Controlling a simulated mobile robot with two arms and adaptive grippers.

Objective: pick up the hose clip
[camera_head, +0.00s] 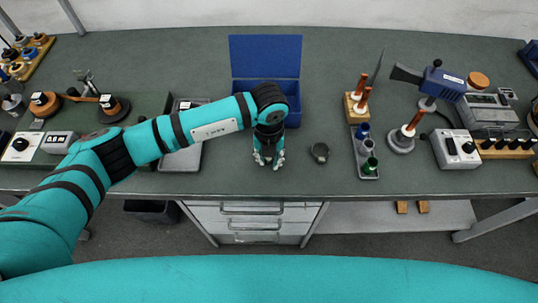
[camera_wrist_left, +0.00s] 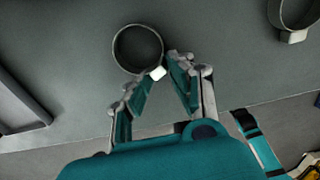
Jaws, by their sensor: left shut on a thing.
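A thin dark metal ring with a small pale block on its edge, the hose clip (camera_wrist_left: 138,27), shows in the left wrist view. My left gripper (camera_wrist_left: 157,76) has its fingertips on either side of that block and is shut on the clip. In the head view my left gripper (camera_head: 268,160) points down over the bench near its front edge, and the clip cannot be made out there. A second, similar ring (camera_head: 320,152) lies on the bench to the right, apart from the gripper; it also shows in the left wrist view (camera_wrist_left: 275,14). My right gripper is not in view.
An open blue box (camera_head: 264,55) stands just behind the gripper. A grey tray (camera_head: 180,161) lies to the left under my arm. A narrow tray with spools (camera_head: 370,173) and a blue tool (camera_head: 444,84) stand to the right. Bench around the second ring is clear.

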